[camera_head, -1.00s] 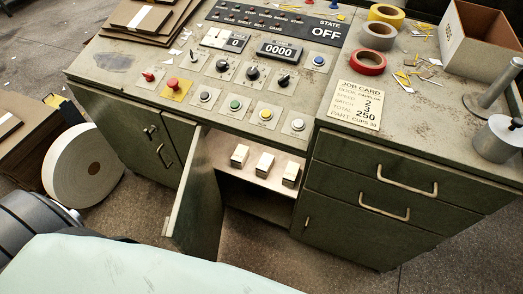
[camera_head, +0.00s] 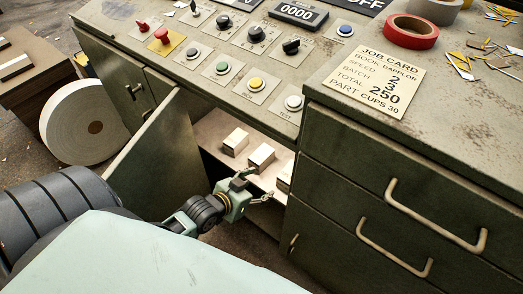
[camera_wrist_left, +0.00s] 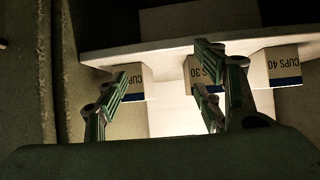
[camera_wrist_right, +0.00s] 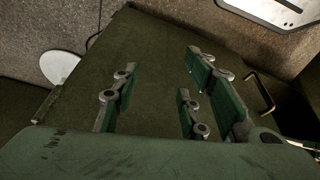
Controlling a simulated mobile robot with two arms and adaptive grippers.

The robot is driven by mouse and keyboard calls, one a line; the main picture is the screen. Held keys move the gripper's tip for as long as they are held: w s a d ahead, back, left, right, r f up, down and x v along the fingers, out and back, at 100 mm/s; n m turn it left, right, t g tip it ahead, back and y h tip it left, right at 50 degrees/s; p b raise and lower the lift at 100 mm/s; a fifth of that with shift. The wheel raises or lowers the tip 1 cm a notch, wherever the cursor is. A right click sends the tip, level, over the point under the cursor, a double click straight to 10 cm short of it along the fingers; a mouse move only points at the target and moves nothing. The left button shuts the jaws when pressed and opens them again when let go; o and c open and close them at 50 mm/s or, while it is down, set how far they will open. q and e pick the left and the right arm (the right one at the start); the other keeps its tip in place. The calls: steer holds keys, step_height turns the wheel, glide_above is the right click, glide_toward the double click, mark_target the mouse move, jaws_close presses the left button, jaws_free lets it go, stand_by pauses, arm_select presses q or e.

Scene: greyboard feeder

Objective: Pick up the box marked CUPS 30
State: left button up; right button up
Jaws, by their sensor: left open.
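The box marked CUPS 30 (camera_wrist_left: 198,75) is the middle one of three small boxes on the cabinet shelf. In the head view the middle box (camera_head: 262,153) shows just beyond my left gripper (camera_head: 240,190), which is at the open compartment's front. In the left wrist view my left gripper (camera_wrist_left: 165,72) is open and empty. Its right-hand fingers overlap part of the CUPS 30 box's face, and its left finger overlaps the left box. I cannot tell whether it touches either. My right gripper (camera_wrist_right: 152,85) is open and empty above a dark green surface.
The left box (camera_wrist_left: 132,82) has a partly hidden label; the right box is marked CUPS 40 (camera_wrist_left: 281,65). The open cabinet door (camera_head: 150,155) stands left of my left gripper. Drawers (camera_head: 400,215) are at the right.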

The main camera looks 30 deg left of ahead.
mark_target(262, 156)
arm_select(q)
steer(key=w+a+r+t, duration=0.1)
steer(key=a, duration=0.1)
steer(key=w+a+r+t, duration=0.2)
steer(key=a, duration=0.1)
steer(key=shift+w+a+n+t, duration=0.3)
steer(key=shift+w, duration=0.05)
steer(key=shift+b+x, duration=0.6)
steer(key=shift+x, duration=0.65)
steer(key=shift+w+f+y+b, duration=0.3)
steer(key=shift+w+f+b, duration=0.4)
steer(key=shift+w, duration=0.3)
steer(key=shift+x, duration=1.05)
steer(key=shift+w, duration=0.3)
steer(key=c, duration=1.4)
steer(key=shift+o, duration=0.2)
arm_select(e)
steer(key=shift+w+a+r+t, duration=0.15)
steer(key=shift+w+r+t, duration=0.1)
steer(key=shift+w+t, duration=0.25)
steer(key=shift+w+a+r+t, duration=0.15)
steer(key=shift+w+r+t, duration=0.15)
steer(key=shift+w, duration=0.25)
